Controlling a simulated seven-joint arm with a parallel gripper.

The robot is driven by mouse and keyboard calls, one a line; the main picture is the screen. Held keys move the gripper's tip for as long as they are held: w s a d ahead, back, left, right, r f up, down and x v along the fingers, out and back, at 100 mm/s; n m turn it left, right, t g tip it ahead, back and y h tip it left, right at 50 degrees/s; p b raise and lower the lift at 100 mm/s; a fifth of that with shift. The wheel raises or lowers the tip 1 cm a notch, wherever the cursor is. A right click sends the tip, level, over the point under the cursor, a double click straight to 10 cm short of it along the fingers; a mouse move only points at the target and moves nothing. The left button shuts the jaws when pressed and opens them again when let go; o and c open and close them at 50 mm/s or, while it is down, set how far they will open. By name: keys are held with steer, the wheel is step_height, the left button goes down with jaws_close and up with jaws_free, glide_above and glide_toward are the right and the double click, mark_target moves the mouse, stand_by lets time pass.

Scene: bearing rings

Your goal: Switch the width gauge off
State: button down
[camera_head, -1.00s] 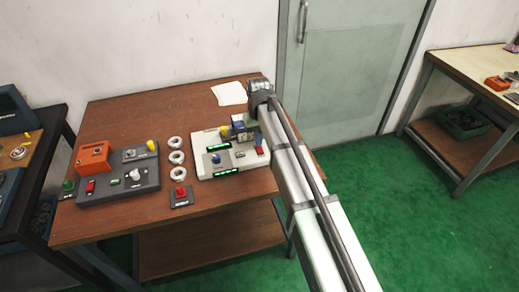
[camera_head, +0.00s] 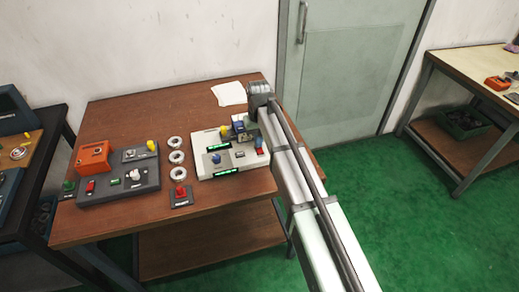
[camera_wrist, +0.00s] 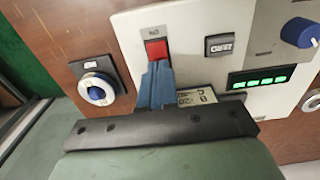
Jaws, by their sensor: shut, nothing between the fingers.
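The width gauge, a white box (camera_head: 203,162), stands on the brown bench with green displays lit. Its red rocker switch (camera_wrist: 157,48) shows in the wrist view, under a small label at the edge of the white panel. My gripper (camera_wrist: 157,66) is shut, its blue fingers together and empty. The fingertips are right at the red rocker's near end and hide part of it; I cannot tell whether they touch. A lit green display (camera_wrist: 262,76), a small labelled button (camera_wrist: 219,45) and a blue knob (camera_wrist: 298,32) are on the same panel.
A round blue selector on a dark plate (camera_wrist: 97,93) sits beside the gauge. Paper (camera_head: 229,93) lies behind.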

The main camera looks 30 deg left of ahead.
steer(key=shift+f, duration=0.4)
stand_by(0.5)
steer(key=shift+r, duration=0.1)
steer(key=shift+r, duration=3.45)
